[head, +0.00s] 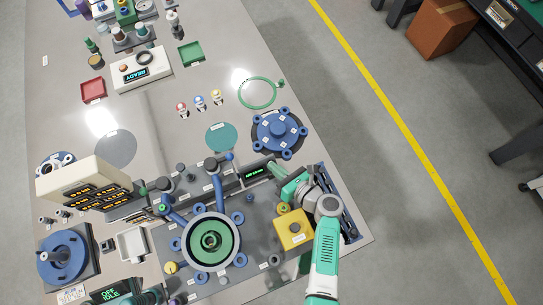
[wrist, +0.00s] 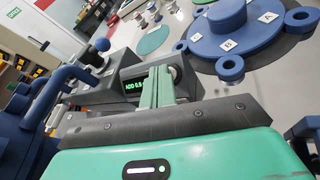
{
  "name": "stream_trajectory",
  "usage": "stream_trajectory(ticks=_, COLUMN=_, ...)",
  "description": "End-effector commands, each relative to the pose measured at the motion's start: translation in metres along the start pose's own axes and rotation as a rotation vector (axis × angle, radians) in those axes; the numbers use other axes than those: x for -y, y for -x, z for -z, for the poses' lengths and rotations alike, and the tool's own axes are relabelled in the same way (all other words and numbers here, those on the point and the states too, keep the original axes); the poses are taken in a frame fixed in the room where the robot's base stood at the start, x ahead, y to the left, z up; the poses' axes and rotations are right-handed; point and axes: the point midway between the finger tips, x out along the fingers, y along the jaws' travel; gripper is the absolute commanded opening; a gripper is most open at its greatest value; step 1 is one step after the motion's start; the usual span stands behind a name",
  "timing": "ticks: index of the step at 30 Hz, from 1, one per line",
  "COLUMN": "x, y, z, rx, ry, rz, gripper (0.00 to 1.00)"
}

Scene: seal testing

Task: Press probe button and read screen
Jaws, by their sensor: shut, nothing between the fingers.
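A dark grey unit with a small green-lit screen (head: 257,172) stands right of centre on the bench. In the wrist view the screen (wrist: 134,84) seems to read "ADD 0.5", its right end cut off by my fingers. My gripper (head: 276,170) is just right of this screen. In the wrist view my gripper (wrist: 160,82) has its pale green fingers shut together and empty, in front of the unit. A round grey part (wrist: 174,72) shows just beyond the fingertips; I cannot tell whether they touch it. No probe button can be clearly made out; my fingers may hide it.
A blue lettered flange (head: 278,131) lies just behind my gripper. The blue-ringed round fixture (head: 211,242) and a yellow box (head: 293,230) stand in front. A white box reading "READY" (head: 135,74) is farther back. Bare bench lies around the teal disc (head: 222,138).

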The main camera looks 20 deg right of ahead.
Motion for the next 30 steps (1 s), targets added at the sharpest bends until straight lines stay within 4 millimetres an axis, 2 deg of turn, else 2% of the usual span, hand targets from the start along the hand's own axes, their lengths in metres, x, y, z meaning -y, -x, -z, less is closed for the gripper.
stream_trajectory(ticks=8, x=-0.007, y=0.011, z=-0.008, rx=-0.001, ry=-0.001, rz=-0.001, gripper=0.00)
stream_trajectory(ticks=20, x=-0.008, y=0.014, z=-0.009, rx=0.000, ry=-0.001, rz=0.000, gripper=0.00)
stream_trajectory(ticks=30, x=-0.022, y=0.039, z=-0.025, rx=0.000, ry=-0.001, rz=0.001, gripper=0.00)
